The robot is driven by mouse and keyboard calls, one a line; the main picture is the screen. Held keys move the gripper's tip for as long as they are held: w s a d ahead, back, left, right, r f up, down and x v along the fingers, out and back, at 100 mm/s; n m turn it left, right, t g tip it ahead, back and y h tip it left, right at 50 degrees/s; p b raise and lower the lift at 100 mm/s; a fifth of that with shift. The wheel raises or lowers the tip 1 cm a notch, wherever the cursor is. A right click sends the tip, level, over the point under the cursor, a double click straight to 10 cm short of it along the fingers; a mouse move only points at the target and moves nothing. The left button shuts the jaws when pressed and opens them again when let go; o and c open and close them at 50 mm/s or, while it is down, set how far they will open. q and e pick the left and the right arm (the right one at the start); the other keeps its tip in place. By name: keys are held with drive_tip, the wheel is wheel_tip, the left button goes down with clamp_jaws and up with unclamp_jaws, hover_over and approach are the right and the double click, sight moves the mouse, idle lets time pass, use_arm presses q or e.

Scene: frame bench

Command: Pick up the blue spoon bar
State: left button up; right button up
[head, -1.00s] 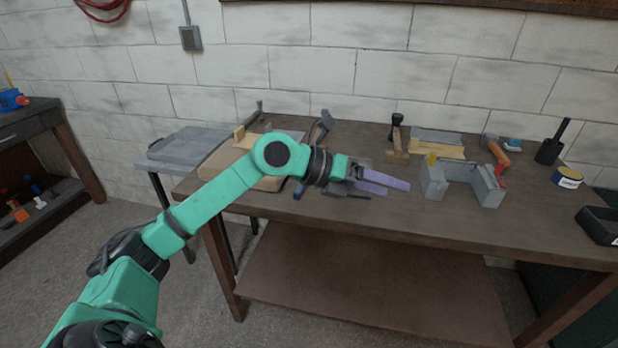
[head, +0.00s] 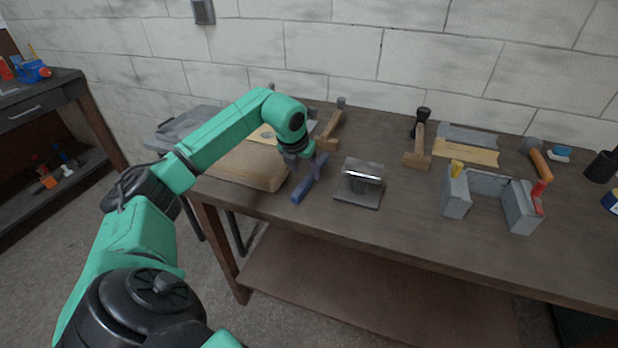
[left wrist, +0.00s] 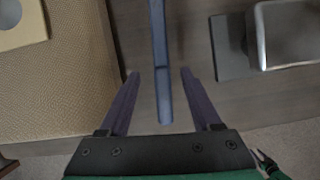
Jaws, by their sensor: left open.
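The blue spoon bar (head: 299,192) is a long narrow blue bar lying on the bench to the right of a tan padded block. In the left wrist view the bar (left wrist: 161,50) runs lengthwise between my fingers, with a gap on each side. My left gripper (head: 307,168) points down over the bar. In the left wrist view the gripper (left wrist: 159,74) is open, its two purple fingers on either side of the bar and apart from it. In the head view the gripper partly hides the bar's middle.
The tan block (head: 250,168) lies close on the left. A shiny metal piece on a dark plate (head: 357,201) stands close on the right. A mallet (head: 417,148) and a grey U-shaped frame (head: 488,183) are farther right. Bare bench lies between.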

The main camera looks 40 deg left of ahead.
use_arm(q)
drive_tip(key=shift+p+x, duration=0.3)
drive_tip(key=shift+x, duration=0.85)
drive_tip(key=shift+f, duration=0.25)
drive_tip(key=shift+w, duration=0.1)
drive_tip(key=shift+c, duration=0.9)
clamp_jaws()
use_arm(e)
drive_tip(key=shift+a+r, duration=0.3)
drive_tip(key=shift+r, duration=0.35)
use_arm(q)
drive_tip(key=shift+r, duration=0.1)
